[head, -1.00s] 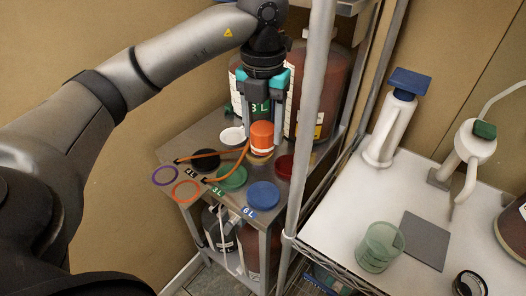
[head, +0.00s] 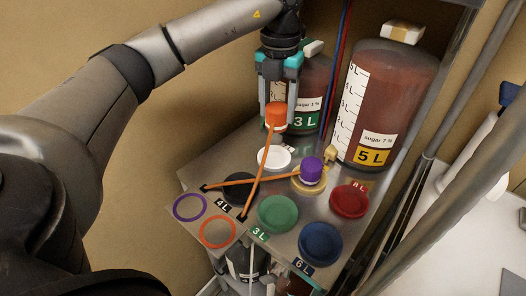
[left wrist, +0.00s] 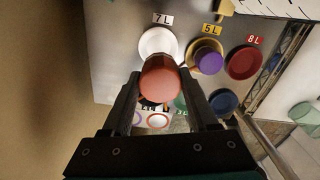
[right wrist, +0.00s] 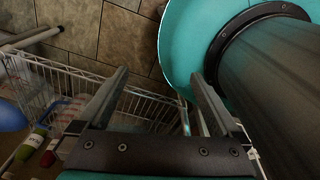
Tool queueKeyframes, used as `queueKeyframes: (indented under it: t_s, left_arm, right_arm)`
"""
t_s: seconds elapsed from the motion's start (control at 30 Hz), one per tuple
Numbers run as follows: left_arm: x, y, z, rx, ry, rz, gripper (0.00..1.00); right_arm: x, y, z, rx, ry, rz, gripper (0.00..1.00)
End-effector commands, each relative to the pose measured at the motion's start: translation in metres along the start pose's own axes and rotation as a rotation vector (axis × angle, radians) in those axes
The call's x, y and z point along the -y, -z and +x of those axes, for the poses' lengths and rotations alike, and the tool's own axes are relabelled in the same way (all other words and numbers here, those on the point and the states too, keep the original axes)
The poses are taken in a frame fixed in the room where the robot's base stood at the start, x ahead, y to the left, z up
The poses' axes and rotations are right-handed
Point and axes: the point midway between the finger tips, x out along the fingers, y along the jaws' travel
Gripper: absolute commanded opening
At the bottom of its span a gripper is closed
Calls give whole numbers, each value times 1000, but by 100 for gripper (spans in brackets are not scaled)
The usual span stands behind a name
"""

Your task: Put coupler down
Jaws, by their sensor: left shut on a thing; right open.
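My left gripper (head: 278,112) is shut on an orange coupler (head: 276,117). The coupler hangs upright above the metal shelf top, apart from it, by the white disc (head: 272,158). In the left wrist view the coupler (left wrist: 160,80) is between the fingers and overlaps the white disc (left wrist: 157,42). An orange line runs from it down to the shelf's front. A purple coupler (head: 311,168) sits on the yellow disc (head: 308,185), with its own orange line. An orange ring (head: 217,231) and a purple ring (head: 190,207) mark the front left. My right gripper (right wrist: 160,76) is open and empty.
Black (head: 239,188), green (head: 277,214), blue (head: 320,243) and red (head: 349,200) discs lie on the shelf. Large jugs labelled 3 L (head: 308,90) and 5 L (head: 388,105) stand behind. A grey post (head: 435,215) crosses at right. A wire cart (right wrist: 60,95) is below my right gripper.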

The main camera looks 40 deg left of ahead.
Motion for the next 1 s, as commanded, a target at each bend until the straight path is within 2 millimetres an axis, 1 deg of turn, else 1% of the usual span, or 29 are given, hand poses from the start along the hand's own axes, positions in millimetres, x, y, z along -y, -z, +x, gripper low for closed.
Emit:
queueKeyframes:
  t_s: [0.07,0.2,0.33,0.57,0.73,0.8,1.0]
  left_arm:
    - [-1,-2,8,0,-2,1,0]
    - [-2,-2,33,-3,-3,1,0]
    - [-2,-2,56,-2,-3,1,0]
    - [-2,-2,74,-1,-2,0,0]
    - [-2,-2,98,-1,-3,-1,0]
    - [-2,-2,104,0,-3,0,0]
    - [-2,-2,103,2,-2,0,0]
  right_arm:
    - [-5,-2,4,2,-6,-3,100]
    - [-12,-5,7,6,-16,-6,100]
    - [-15,-9,10,12,-20,-5,100]
    - [-16,-12,11,16,-21,-4,100]
    - [-16,-12,15,16,-20,-4,100]
    - [-16,-12,16,16,-20,-4,100]
    - [-14,-12,15,15,-19,-3,100]
